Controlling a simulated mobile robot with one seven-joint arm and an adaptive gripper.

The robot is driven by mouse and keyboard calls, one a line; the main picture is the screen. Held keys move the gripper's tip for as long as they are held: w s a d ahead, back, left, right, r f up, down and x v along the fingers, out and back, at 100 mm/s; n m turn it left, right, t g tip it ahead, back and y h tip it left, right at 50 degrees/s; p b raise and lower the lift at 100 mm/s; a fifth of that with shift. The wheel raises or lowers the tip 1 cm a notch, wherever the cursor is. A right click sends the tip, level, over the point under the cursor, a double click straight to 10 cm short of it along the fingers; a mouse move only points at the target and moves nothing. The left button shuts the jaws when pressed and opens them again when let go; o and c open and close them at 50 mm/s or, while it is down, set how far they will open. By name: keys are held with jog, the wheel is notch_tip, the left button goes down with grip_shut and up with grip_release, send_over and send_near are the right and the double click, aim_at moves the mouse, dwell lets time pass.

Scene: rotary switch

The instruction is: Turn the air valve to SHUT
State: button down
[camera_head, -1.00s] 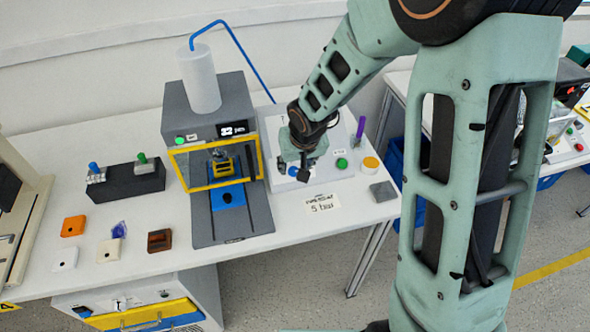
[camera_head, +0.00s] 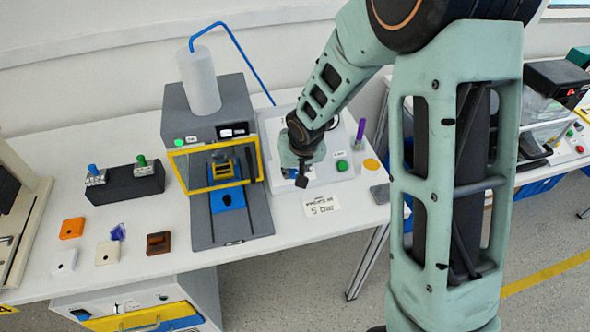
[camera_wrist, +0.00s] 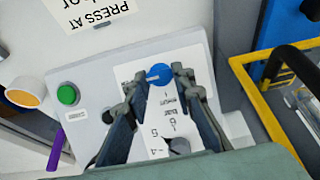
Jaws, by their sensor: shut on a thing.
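The air valve shows in the wrist view as a round blue knob (camera_wrist: 160,74) with a pale pointer line that points left in the picture. It sits on a white label on the light grey control panel (camera_wrist: 200,58). My gripper (camera_wrist: 159,77) has one dark finger on each side of the knob and is shut on it. The label's print is upside down here and partly covered, so I cannot read the valve positions. In the head view, my gripper (camera_head: 300,172) is over the panel, right of the press, and mostly hides the knob.
A grey press (camera_head: 208,110) with a yellow-framed guard stands left of the panel. A green button (camera_head: 342,165), a purple stick (camera_head: 360,130) and a yellow-topped item (camera_head: 371,165) are to the right.

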jog(key=shift+a+f+b, duration=0.1)
jog(key=shift+b, duration=0.35)
jog(key=n+b, duration=0.1)
jog(key=b, duration=0.1)
jog(key=n+b, duration=0.1)
jog(key=b, duration=0.1)
jog(key=shift+a+f+n+t+h, duration=0.1)
jog(key=shift+f+n+t+h, duration=0.15)
jog(key=shift+n+t+h, duration=0.05)
jog(key=n+t+h+b, duration=0.1)
jog(key=n+b, duration=0.3)
jog(key=b, duration=0.3)
jog(key=shift+s+a+n, duration=0.1)
jog(key=shift+s+n, duration=0.05)
jog(key=shift+n, duration=0.25)
jog(key=n+t+h+b, duration=0.1)
jog(key=n+b, duration=0.3)
jog(key=b, duration=0.1)
jog(key=shift+s, duration=0.15)
jog(key=n+b, duration=0.1)
jog(key=n, duration=0.1)
jog(key=n+t+b, duration=0.1)
jog(key=n+b, duration=0.1)
jog(key=n, duration=0.1)
jog(key=shift+s+t+b, duration=0.1)
jog(key=shift+t+b, duration=0.2)
jog(key=shift+r+n, duration=0.1)
jog(key=shift+n, duration=0.2)
jog(key=c, duration=1.6)
grip_release()
